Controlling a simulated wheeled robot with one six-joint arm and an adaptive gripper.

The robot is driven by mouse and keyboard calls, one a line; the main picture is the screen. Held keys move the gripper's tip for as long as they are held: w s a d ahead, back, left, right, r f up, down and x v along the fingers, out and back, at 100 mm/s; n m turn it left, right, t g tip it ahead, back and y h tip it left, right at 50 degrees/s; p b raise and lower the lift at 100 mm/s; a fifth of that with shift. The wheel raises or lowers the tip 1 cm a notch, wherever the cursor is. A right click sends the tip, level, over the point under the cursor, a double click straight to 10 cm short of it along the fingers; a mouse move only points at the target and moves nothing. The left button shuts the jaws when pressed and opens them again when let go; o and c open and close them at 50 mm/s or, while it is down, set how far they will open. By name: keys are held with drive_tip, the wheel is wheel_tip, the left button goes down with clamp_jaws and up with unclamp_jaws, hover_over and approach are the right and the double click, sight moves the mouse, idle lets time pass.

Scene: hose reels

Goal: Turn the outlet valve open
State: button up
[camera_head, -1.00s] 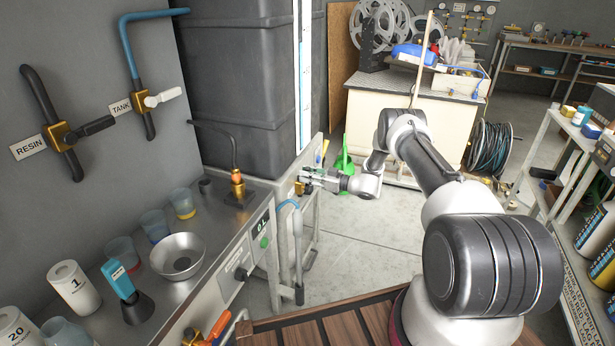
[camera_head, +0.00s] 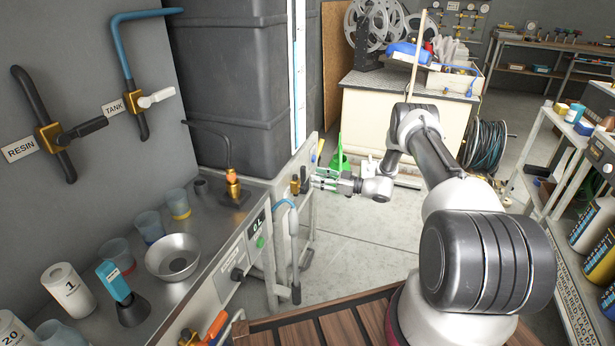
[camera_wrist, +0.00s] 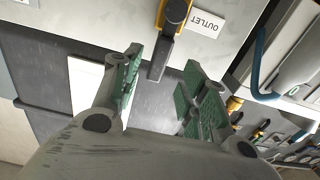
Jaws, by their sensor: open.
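The outlet valve (camera_wrist: 174,12) is a brass body with a dark grey lever (camera_wrist: 161,55), on a pale panel beside an "OUTLET" label (camera_wrist: 205,23) in the wrist view. In the head view the brass valve (camera_head: 295,186) is small, on the bench's end near the tank. My gripper (camera_wrist: 162,66) is open, with green-padded fingers apart. In the wrist view the lever's end appears between the fingertips; I cannot tell its depth or any contact. In the head view my gripper (camera_head: 322,179) is just right of the valve, pointing at it.
A tall dark tank (camera_head: 230,85) stands behind the bench. Blue tubing and a nozzle (camera_head: 294,250) hang at the bench's front edge. Two wall valves, RESIN (camera_head: 50,137) and TANK (camera_head: 135,101), are at left. The floor (camera_head: 355,250) below my gripper is clear.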

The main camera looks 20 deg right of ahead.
drive_tip(key=v, duration=0.5)
drive_tip(key=shift+s, duration=0.1)
drive_tip(key=shift+d, duration=0.1)
